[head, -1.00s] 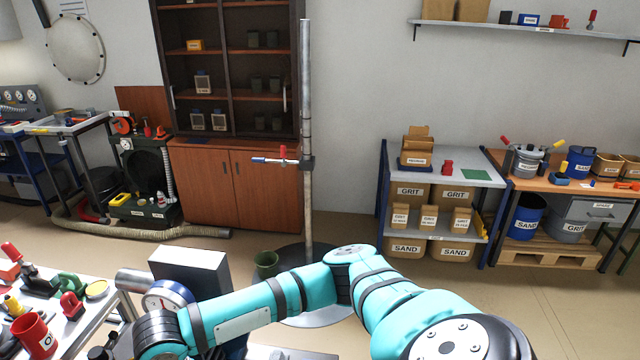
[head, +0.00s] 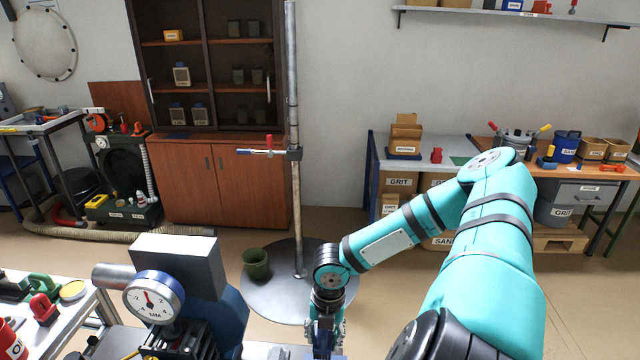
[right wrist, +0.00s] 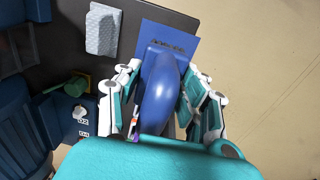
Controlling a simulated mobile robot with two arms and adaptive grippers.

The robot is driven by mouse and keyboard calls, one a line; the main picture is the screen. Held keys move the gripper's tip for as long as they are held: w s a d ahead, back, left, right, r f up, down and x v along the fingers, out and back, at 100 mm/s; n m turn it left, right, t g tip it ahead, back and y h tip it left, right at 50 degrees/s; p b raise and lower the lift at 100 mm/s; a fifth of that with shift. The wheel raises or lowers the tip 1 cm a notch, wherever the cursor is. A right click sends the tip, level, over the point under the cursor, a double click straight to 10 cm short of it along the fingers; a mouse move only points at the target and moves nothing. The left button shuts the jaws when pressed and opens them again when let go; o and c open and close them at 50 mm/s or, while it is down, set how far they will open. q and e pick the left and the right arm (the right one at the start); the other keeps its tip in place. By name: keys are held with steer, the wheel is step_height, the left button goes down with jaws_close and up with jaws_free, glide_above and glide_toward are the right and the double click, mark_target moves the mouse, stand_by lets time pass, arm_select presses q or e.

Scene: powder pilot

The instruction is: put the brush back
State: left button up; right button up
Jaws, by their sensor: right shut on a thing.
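My right gripper (head: 325,338) is low at the bottom centre of the head view, pointing down. I cannot tell whether the held thing touches the pad. My left gripper is not in view.
A grey folded cloth (right wrist: 103,28) lies left of the pad. A blue machine with a round gauge (head: 154,298) stands left of my right gripper. Behind are a pole on a round base (head: 270,285) and a green cup (head: 255,262). Open floor (right wrist: 270,80) lies right of the pad.

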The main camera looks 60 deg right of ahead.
mark_target(326, 349)
steer(key=f, duration=0.6)
steer(key=shift+s+d+p, duration=0.1)
steer(key=shift+d+p, duration=0.2)
steer(key=shift+p, duration=0.1)
steer(key=shift+f, duration=2)
steer(key=shift+f, duration=0.1)
steer(key=o, duration=1.2)
steer(key=r, duration=0.8)
steer(key=r+b, duration=0.1)
steer(key=r, duration=0.3)
steer(key=shift+s+d+r, duration=0.1)
steer(key=shift+s+r, duration=0.05)
steer(key=shift+s, duration=0.2)
